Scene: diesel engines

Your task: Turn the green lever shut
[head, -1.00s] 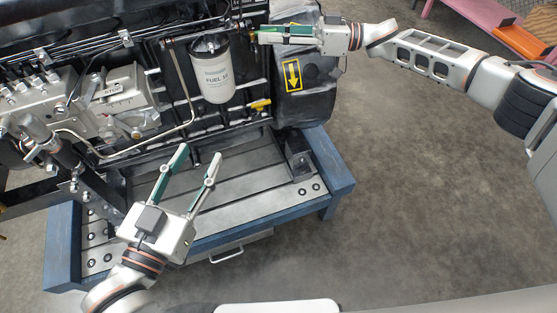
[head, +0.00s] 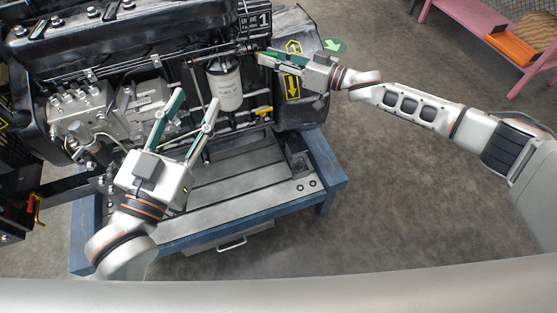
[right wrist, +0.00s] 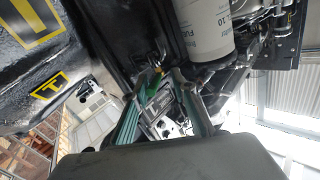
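I cannot clearly make out a green lever in the head view; the green finger pads of my right gripper (head: 260,59) cover that spot, right of the white fuel filter (head: 225,88). In the right wrist view a small yellow-green piece (right wrist: 155,71) shows near the fingertips; I cannot tell whether it is the lever or whether the fingers touch it. The fingers stand apart there. A yellow handle (head: 263,112) sits below the filter. My left gripper (head: 198,97) is open and empty, in front of the engine's lower side.
The black engine (head: 140,35) stands on a blue-framed bench (head: 270,213). A black box with yellow arrow labels (head: 311,85) is just beyond my right gripper. A pink table (head: 471,20) with an orange tray (head: 512,47) stands far right. The floor between is clear.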

